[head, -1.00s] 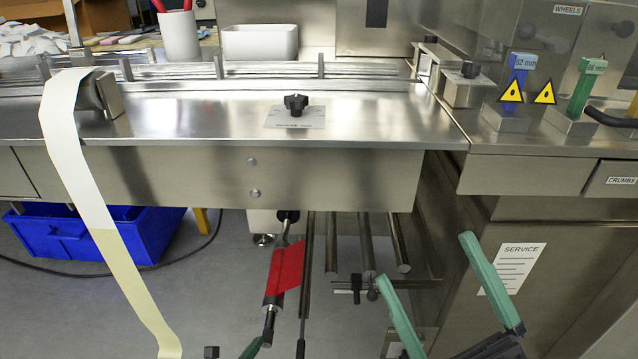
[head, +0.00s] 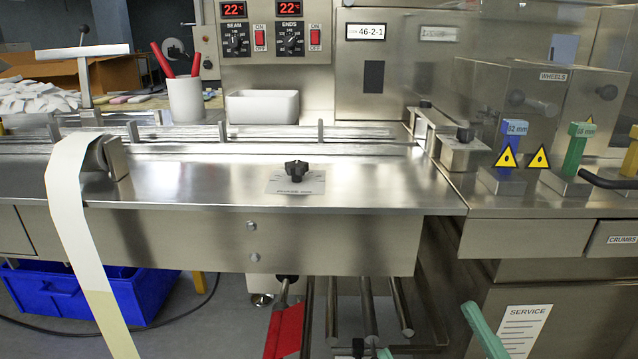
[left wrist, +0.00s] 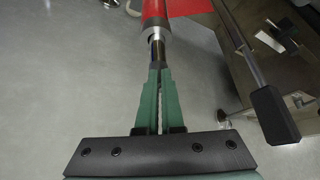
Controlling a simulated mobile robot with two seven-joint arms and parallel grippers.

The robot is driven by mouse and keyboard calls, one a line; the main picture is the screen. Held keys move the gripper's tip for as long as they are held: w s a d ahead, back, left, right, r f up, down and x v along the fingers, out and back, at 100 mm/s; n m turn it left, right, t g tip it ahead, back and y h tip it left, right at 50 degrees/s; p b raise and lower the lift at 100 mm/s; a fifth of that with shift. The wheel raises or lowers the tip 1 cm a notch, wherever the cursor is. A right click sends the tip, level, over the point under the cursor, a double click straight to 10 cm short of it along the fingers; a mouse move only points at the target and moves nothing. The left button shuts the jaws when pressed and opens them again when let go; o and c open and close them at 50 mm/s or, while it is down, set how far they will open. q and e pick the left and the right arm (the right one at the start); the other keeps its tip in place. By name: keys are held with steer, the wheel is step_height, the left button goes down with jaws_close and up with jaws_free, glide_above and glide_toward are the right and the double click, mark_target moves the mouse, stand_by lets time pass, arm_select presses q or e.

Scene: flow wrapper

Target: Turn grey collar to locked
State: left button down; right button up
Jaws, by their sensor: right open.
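The red roll (left wrist: 154,10) sits on a shaft in the left wrist view, with a light grey collar (left wrist: 158,33) at its near end. A dark shaft end (left wrist: 157,52) sticks out below the collar. My left gripper (left wrist: 158,70) has its green fingers close together in line with this shaft, tips at the shaft end. Whether they clamp it, I cannot tell. In the head view the red roll (head: 285,332) shows only in part at the bottom; the collar and left gripper are out of frame. My right gripper (head: 428,330) is open and empty, low at the right.
Bare metal bars (head: 367,308) hang under the steel machine table (head: 380,190), right of the roll. A black-handled rod (left wrist: 274,115) stands right of my left gripper. A pale film strip (head: 80,230) hangs at the left, before a blue crate (head: 50,291). The cabinet (head: 575,290) bounds the right side.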

arm_select(q)
steer(key=shift+s+d, duration=0.1)
steer(key=shift+d, duration=0.05)
steer(key=shift+s+a+r+p, duration=0.1)
steer(key=shift+s+p, duration=0.15)
steer(key=shift+s, duration=0.75)
steer(key=shift+s+a+r+p, duration=0.15)
steer(key=shift+s+p, duration=0.15)
steer(key=shift+s, duration=0.65)
steer(key=shift+s+a+r+p, duration=0.1)
steer(key=shift+s+p, duration=0.15)
steer(key=shift+s, duration=0.75)
steer(key=shift+f, duration=0.1)
